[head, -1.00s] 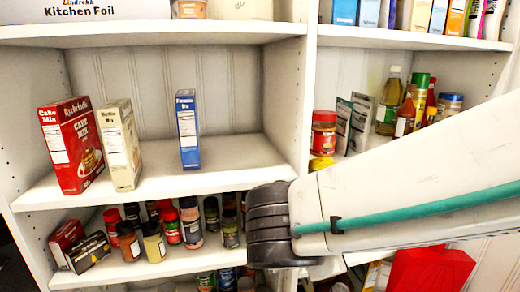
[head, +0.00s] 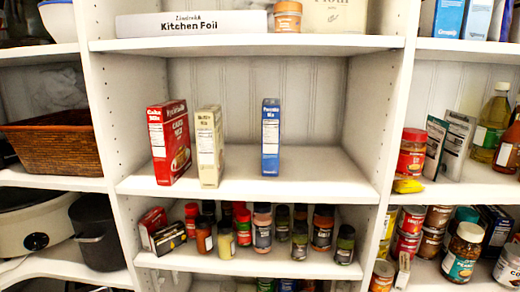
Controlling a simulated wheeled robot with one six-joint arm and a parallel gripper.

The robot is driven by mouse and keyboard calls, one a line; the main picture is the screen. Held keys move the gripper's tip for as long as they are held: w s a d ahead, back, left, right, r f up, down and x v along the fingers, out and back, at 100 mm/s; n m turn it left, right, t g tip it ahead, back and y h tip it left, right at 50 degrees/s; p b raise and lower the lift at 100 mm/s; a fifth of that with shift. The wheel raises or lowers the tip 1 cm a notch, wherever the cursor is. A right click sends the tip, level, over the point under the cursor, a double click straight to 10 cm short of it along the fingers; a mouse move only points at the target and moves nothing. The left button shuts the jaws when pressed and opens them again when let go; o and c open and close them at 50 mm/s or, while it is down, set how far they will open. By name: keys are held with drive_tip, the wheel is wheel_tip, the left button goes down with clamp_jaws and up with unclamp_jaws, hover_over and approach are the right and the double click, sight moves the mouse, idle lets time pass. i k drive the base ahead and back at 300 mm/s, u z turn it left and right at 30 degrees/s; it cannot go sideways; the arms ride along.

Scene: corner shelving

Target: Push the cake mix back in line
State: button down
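The cake mix (head: 170,143) is a red box with a food picture on its front. It stands upright at the left of the middle shelf (head: 300,180) in the head view. Close to its right stands a cream muffin mix box (head: 209,147), and further right a blue box (head: 271,137). The cream box looks nearest the shelf's front edge, the blue one set further back. My gripper is not in view.
Bare shelf lies right of the blue box. A long kitchen foil box (head: 191,24) is on the shelf above. Several spice jars (head: 263,228) crowd the shelf below. A side wall (head: 102,90) bounds the left. A wicker basket (head: 52,143) is further left.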

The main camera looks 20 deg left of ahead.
sight(168, 125)
drive_tip(key=u, duration=1.4)
